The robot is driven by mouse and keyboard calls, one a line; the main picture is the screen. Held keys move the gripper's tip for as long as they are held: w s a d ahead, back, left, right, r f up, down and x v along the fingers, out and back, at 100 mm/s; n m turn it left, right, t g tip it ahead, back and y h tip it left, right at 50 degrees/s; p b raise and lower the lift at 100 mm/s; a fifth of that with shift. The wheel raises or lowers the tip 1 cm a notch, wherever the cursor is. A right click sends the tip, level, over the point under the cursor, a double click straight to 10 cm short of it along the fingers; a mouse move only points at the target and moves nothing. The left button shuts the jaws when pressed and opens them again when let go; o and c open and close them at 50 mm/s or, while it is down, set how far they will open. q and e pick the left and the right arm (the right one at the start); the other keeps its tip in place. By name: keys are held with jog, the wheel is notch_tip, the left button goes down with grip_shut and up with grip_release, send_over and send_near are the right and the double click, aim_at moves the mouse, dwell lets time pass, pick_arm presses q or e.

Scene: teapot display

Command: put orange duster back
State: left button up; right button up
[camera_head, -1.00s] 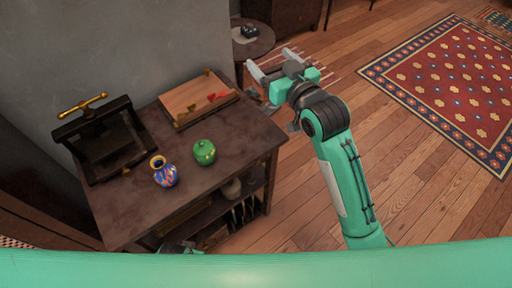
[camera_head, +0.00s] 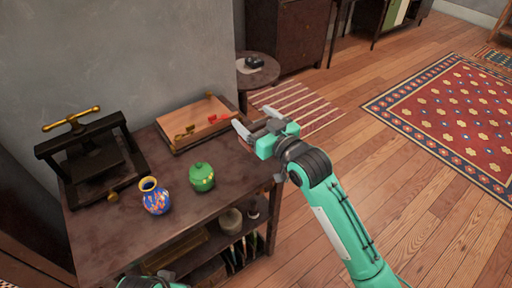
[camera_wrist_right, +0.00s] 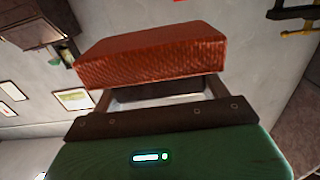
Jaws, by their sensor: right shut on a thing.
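The orange duster (camera_wrist_right: 155,55) is a reddish-orange block with a ribbed side, large in the right wrist view. It sits between the fingers of my right gripper (camera_head: 256,122), which is shut on it. In the head view this gripper is above the right edge of the dark table (camera_head: 110,222), near the wooden board; the duster cannot be made out clearly there. At the bottom left of the head view a small teal part of my left gripper (camera_head: 152,281) shows, its jaws too cut off to judge.
On the table stand a dark press with a brass handle (camera_head: 70,119), a blue patterned vase (camera_head: 154,197), a green lidded pot (camera_head: 202,177) and a wooden board (camera_head: 196,121) with small red pieces. Shelves below hold a bowl (camera_head: 230,220). A small round table (camera_head: 262,76) stands behind.

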notch_tip(320, 180, down, 5)
jog(key=shift+r+b, duration=0.2)
jog(key=shift+b, duration=0.1)
pick_arm(q)
jog(key=shift+s+r+t+b, duration=0.15)
jog(key=shift+r+b, duration=0.05)
jog(key=shift+r, duration=0.5)
jog(key=shift+s+r+t+b, duration=0.1)
jog(key=shift+r+t+b, duration=0.05)
jog(key=shift+r, duration=0.55)
pick_arm(e)
jog(key=shift+f, duration=2)
jog(key=shift+f, duration=0.15)
jog(key=o, duration=0.9)
jog(key=shift+o, duration=0.2)
jog(key=shift+s+d, duration=0.15)
pick_arm(q)
jog(key=shift+w+f+p, duration=0.2)
jog(key=shift+f+p, duration=0.2)
jog(key=shift+f, duration=0.15)
pick_arm(e)
jog(key=v, duration=1.1)
jog(key=shift+s+d, duration=0.15)
jog(key=shift+s, duration=0.15)
